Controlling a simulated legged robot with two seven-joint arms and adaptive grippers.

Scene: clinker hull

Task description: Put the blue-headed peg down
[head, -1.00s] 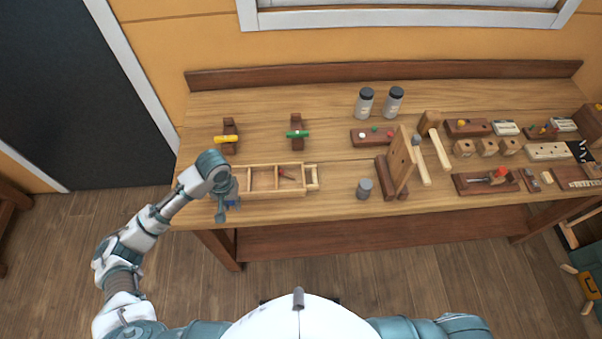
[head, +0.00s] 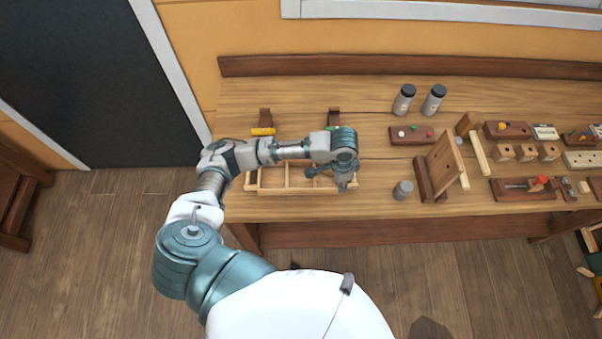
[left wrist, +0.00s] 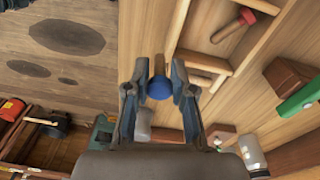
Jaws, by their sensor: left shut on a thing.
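My left gripper (head: 342,182) is over the right end of the wooden tray (head: 285,191) at the bench's front. In the left wrist view its fingers (left wrist: 155,84) are shut on the blue-headed peg (left wrist: 159,89). The blue head faces the camera, and the shaft points away from it, mostly hidden. Whether the peg's tip touches anything cannot be told. In the head view the peg is hidden by the gripper. My right gripper is not in view.
A red-headed peg (left wrist: 233,25) lies in a tray compartment. A yellow-handled piece (head: 262,131) and a green-handled piece (left wrist: 301,100) are behind the tray. Bare bench lies between tray and canister.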

